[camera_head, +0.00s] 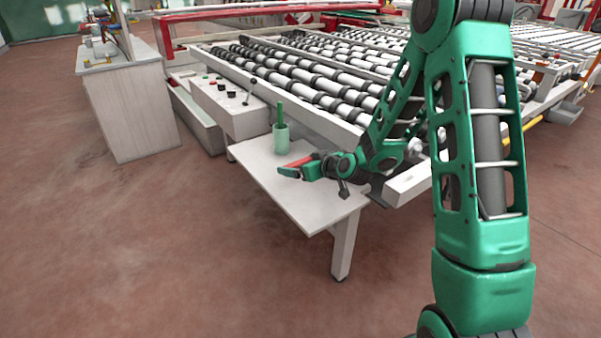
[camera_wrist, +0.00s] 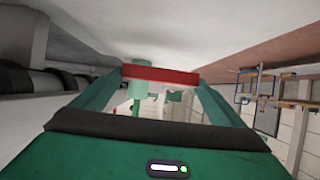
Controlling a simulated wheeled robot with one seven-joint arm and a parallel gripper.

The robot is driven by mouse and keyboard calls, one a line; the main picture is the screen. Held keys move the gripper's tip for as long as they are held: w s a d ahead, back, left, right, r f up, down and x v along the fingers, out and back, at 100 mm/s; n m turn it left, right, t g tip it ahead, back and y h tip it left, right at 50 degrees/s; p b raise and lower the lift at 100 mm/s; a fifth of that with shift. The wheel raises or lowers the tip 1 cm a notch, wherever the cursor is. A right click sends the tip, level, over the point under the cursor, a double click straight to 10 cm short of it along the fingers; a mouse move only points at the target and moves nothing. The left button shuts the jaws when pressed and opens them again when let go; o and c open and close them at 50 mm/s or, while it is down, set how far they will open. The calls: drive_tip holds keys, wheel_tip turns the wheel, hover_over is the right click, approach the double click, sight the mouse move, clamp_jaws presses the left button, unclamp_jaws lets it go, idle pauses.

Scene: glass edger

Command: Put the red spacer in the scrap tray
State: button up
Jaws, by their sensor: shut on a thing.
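The red spacer (camera_wrist: 160,75) is a flat red bar that lies across the tips of my gripper (camera_wrist: 155,80) in the wrist view, between its two green fingers. My gripper is shut on it. In the head view, the red spacer (camera_head: 298,161) shows as a red strip at my gripper (camera_head: 292,168), over the white side table (camera_head: 278,190). I cannot tell how far it is above the tabletop. I cannot make out a scrap tray in either view.
A pale green cup (camera_head: 281,140) with a dark green stick stands on the side table, just behind my gripper. The roller conveyor (camera_head: 310,75) and its control box (camera_head: 225,100) lie behind. A white cabinet (camera_head: 130,105) stands at left. The floor in front is clear.

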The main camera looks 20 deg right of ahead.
drive_tip(key=shift+d+f, duration=0.2)
drive_tip(key=shift+f, duration=1.8)
drive_tip(key=shift+f, duration=0.1)
drive_tip(key=o, duration=0.7)
drive_tip(key=shift+s+d+r, duration=0.1)
drive_tip(key=shift+s+r, duration=0.05)
drive_tip(key=shift+r, duration=0.05)
drive_tip(key=v, duration=1)
drive_tip(key=shift+s+d, duration=0.1)
drive_tip(key=shift+s+r, duration=0.35)
drive_tip(key=shift+s, duration=0.25)
